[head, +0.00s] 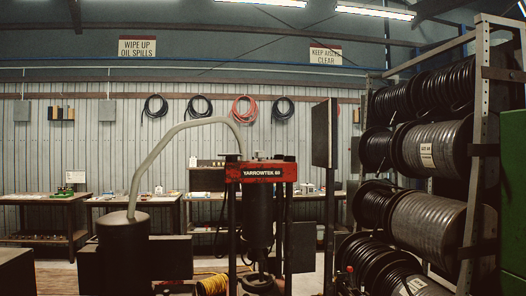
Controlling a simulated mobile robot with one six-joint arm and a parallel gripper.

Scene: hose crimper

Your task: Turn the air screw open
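The hose crimper (261,172) stands upright in the middle of the head view, with a red top labelled "YARROWTEK 60" and a dark cylinder (258,215) hanging below it. A pale thick hose (158,150) arches from the top of a dark round drum-like body (124,242) at left to the crimper's top. Small dark fittings (233,158) show on the red top. I cannot tell which small part, if any, is the air screw. My gripper is not in view.
A tall rack (472,150) of black hose reels fills the right side. A dark upright panel (324,133) stands beside the crimper. Workbenches (40,198) line the back wall under hanging hose coils (199,106). A yellow coil (213,285) lies low by the crimper.

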